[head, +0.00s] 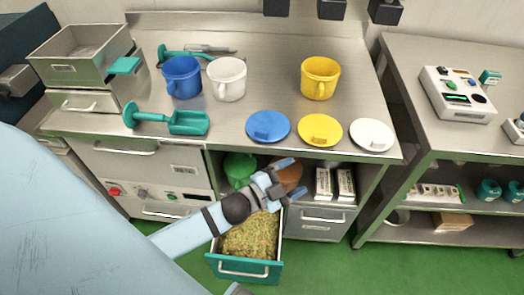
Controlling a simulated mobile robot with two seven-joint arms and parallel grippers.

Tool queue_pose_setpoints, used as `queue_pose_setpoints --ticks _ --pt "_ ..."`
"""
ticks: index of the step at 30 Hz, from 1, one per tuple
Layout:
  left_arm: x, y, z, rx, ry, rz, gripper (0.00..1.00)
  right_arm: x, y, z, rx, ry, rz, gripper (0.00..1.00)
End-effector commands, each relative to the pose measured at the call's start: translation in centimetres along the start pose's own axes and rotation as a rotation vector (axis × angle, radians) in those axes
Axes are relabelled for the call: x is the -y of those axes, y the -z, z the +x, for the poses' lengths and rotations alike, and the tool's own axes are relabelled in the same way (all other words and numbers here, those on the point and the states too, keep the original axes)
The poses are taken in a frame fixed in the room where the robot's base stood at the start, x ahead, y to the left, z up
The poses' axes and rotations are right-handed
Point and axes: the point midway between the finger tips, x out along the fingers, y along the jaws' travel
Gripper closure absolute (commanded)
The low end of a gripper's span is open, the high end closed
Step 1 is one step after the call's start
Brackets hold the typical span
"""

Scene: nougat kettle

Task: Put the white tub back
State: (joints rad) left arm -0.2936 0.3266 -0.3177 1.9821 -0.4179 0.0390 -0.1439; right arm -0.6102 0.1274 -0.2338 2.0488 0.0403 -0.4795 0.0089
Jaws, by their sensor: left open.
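The white tub (227,81), a mug-like pot with a handle, stands upright and uncovered on the steel counter, just right of the blue tub (182,78). A white lid (372,135) lies at the counter's front right. My left gripper (294,177) is open in front of the shelf opening under the counter, well below and away from the white tub. Its fingers are in front of a brown round thing (288,172) on the shelf; I cannot tell if they touch it.
A yellow tub (319,79), blue lid (268,126), yellow lid (320,130) and teal scoop (188,122) are on the counter. A green tub (239,168) is in the shelf opening. A drawer (244,268) of greenish bits stands open below. The counter between white and yellow tubs is clear.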

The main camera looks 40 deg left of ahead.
Motion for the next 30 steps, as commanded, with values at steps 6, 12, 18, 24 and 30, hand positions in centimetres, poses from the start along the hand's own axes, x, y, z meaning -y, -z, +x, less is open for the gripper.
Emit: queue_pose_setpoints --ticks 6,12,18,24,30 --pt "-9.2 -4.6 -9.0 0.518 -0.063 -0.649 0.24 0.0 0.0 0.0 0.0 -0.001 0.001 0.61" --pt "-12.8 -5.0 -12.6 0.689 -0.1 -0.865 0.24 0.1 0.2 0.1 -0.005 -0.001 0.005 0.61" --pt "-12.9 -5.0 -12.7 0.696 -0.103 -0.874 0.24 0.2 0.7 0.3 -0.012 -0.002 0.011 0.61" --pt "-11.8 -3.9 -12.7 0.694 -0.103 -0.867 0.24 0.3 2.1 -0.5 -0.017 -0.003 0.011 0.61" --pt "-7.6 0.1 -12.7 0.684 -0.101 -0.841 0.24 0.6 7.1 -4.2 -0.036 -0.009 -0.015 0.61"
